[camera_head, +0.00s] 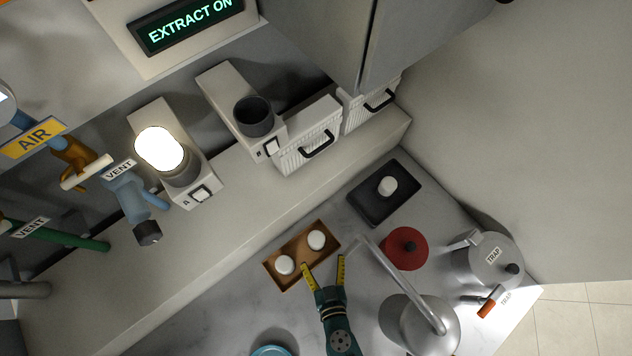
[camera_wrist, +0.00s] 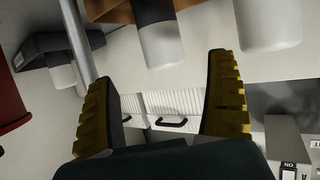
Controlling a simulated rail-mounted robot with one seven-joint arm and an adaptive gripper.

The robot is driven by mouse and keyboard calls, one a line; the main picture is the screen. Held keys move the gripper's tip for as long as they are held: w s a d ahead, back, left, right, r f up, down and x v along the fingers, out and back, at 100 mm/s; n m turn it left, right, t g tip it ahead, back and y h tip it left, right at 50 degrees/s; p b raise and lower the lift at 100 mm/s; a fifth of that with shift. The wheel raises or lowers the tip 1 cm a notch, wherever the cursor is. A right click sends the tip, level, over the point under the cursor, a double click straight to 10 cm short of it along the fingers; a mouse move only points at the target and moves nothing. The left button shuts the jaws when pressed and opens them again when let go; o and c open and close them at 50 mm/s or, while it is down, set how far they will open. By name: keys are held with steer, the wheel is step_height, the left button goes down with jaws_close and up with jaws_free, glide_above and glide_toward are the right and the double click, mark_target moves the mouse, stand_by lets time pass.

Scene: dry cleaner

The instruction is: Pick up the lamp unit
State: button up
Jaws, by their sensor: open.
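Two white-domed lamp units, a left one (camera_head: 285,265) and a right one (camera_head: 316,239), stand in a wooden tray (camera_head: 272,281) on the counter. My gripper (camera_head: 323,267) is open and empty, with yellow fingertips (camera_wrist: 160,75) near the wooden tray's edge. Contact with the tray is unclear.
Socket A holds a glowing lamp (camera_head: 160,149); socket B (camera_head: 253,116) is dark and open. A steel vessel with a long spout (camera_head: 420,325) stands close to my gripper's right. A red round object (camera_head: 404,248) and the TRAP canister (camera_head: 488,260) are farther right.

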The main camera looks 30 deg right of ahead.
mark_target(316, 239)
steer(key=x, duration=0.8)
steer(key=shift+w+b, duration=0.25)
steer(key=shift+b, duration=0.15)
steer(key=shift+a, duration=0.1)
steer(key=c, duration=1.3)
